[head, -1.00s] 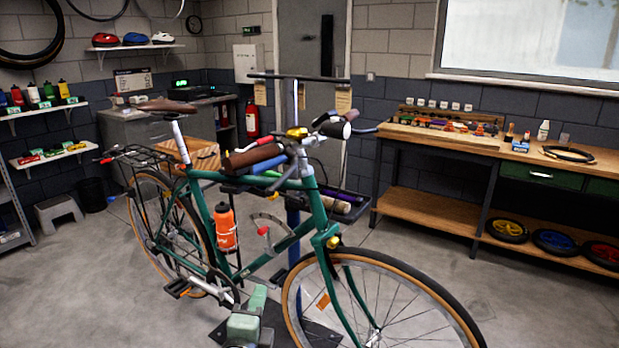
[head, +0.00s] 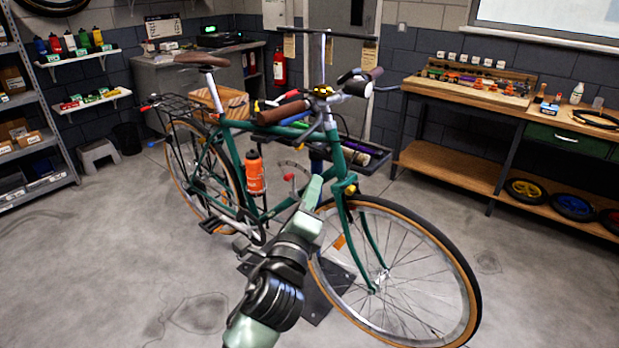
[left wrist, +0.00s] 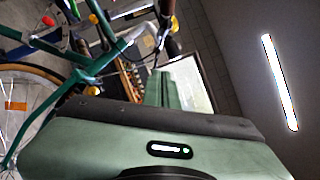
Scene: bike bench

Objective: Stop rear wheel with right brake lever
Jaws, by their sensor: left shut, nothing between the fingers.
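The green bicycle (head: 262,215) stands in the middle of the head view, front wheel to the right. Its rear wheel (head: 174,180) is at the left, partly behind the frame; whether it spins I cannot tell. The nearer brown handlebar grip (head: 283,112) points left, above the top tube. The thin lever shapes around it are too small to tell apart surely. My left gripper (head: 314,189), pale green, is shut and empty, below the handlebar and in front of the frame. Its fingers (left wrist: 168,88) also show in the left wrist view, with bike parts beyond. My right gripper is out of view.
An orange bottle (head: 255,173) sits on the frame. A tool tray (head: 365,148) is behind the bike. A wooden workbench (head: 455,92) is at the right, and shelving (head: 25,110) and a step stool (head: 98,154) at the left.

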